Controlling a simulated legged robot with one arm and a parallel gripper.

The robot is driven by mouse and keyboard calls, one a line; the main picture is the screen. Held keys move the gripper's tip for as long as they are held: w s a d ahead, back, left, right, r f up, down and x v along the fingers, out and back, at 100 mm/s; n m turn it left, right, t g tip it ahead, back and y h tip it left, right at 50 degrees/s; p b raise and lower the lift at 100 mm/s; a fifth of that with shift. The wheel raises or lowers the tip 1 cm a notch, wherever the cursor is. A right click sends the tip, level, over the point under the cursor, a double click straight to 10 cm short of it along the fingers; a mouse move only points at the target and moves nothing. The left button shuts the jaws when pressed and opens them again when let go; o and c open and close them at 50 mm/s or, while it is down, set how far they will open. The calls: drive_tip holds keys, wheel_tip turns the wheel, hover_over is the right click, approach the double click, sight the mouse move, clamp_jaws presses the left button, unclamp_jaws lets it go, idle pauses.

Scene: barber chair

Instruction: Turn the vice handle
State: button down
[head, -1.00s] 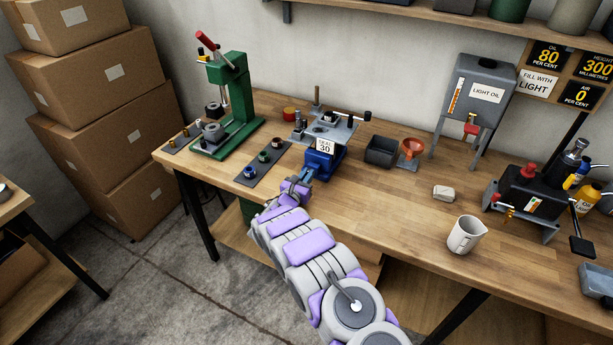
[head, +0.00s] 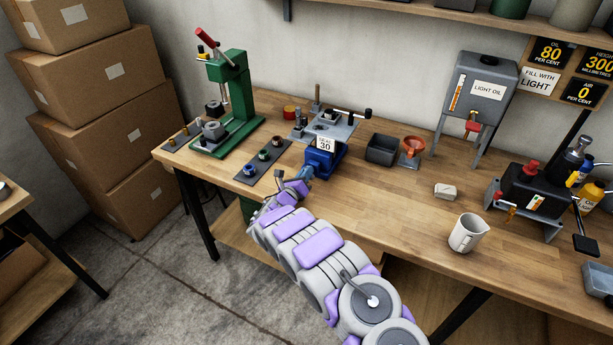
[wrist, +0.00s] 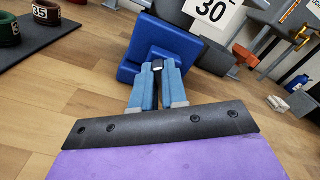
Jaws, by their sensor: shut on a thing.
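My gripper (head: 304,174) is at the vice's front. The fingers hide most of that handle. In the head view I cannot make the handle out.
A green press (head: 232,105) and a dark strip of rings (head: 264,160) are left of the vice. A grey plate fixture (head: 335,128) is behind it. A dark bin (head: 382,150) and orange funnel (head: 412,147) are to the right. A white mug (head: 466,233) stands farther right.

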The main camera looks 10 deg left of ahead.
drive_tip(key=n, duration=0.2)
drive_tip(key=n+b, duration=0.1)
drive_tip(key=n, duration=0.2)
drive_tip(key=shift+a+f+n, duration=0.2)
drive_tip(key=shift+a+n, duration=0.1)
drive_tip(key=shift+a, duration=0.1)
drive_tip(key=n, duration=0.3)
drive_tip(key=n+b, duration=0.1)
drive_tip(key=n, duration=0.1)
drive_tip(key=shift+f, duration=0.25)
drive_tip(key=shift+n, duration=0.4)
drive_tip(key=c, duration=1.2)
unclamp_jaws()
drive_tip(key=shift+w+a+f, duration=0.15)
drive_tip(key=shift+a, duration=0.1)
drive_tip(key=shift+o, duration=0.2)
drive_tip(key=shift+d, duration=0.1)
drive_tip(key=shift+d, duration=0.1)
drive_tip(key=shift+s, duration=0.2)
drive_tip(key=p+v, duration=0.3)
drive_tip(key=v, duration=1.4)
